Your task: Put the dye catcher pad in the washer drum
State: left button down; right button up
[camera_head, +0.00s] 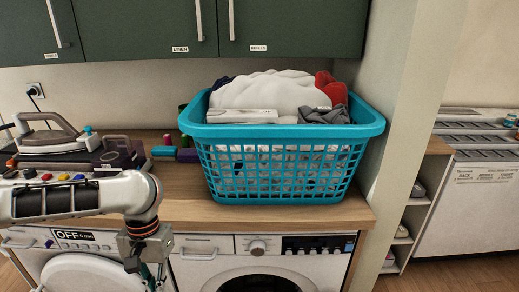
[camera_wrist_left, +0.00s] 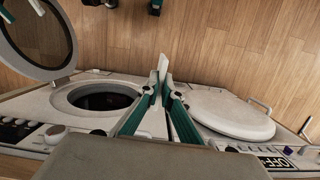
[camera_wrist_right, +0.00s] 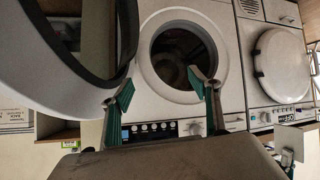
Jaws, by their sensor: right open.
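The dye catcher pad (camera_wrist_left: 163,63) is a thin white sheet between the fingertips of my left gripper (camera_wrist_left: 161,88), which is shut on it. The right wrist view also shows the pad (camera_wrist_right: 288,138) as a white square beside my left gripper, clear of the washer. The washer's round drum opening (camera_wrist_right: 180,58) is uncovered, its dark inside visible. My right gripper (camera_wrist_right: 167,90) is open and empty in front of the washer. The washer's open door (camera_wrist_right: 68,55) swings out beside that gripper. In the head view, the pad and my right gripper do not show.
A dryer (camera_wrist_right: 279,65) with a shut round door and an OFF display stands beside the washer. A teal laundry basket (camera_head: 285,165) full of clothes sits on the wooden counter (camera_head: 185,207). An iron (camera_head: 50,138) sits at left. Wooden floor (camera_wrist_left: 215,50) lies clear before the machines.

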pick_arm(q)
jog(key=shift+w+a+r+n+b, duration=0.15)
jog(key=shift+w+a+r+b, duration=0.15)
jog(key=shift+r, duration=0.25)
jog(key=shift+w+a+r+n+b, duration=0.15)
jog(key=shift+w+a+r+b, duration=0.15)
jog(key=shift+r, duration=0.25)
pick_arm(e)
jog(key=shift+d+f, duration=0.25)
jog(key=shift+f, duration=0.75)
pick_arm(q)
jog(key=shift+d, duration=0.1)
pick_arm(e)
jog(key=shift+r, duration=0.15)
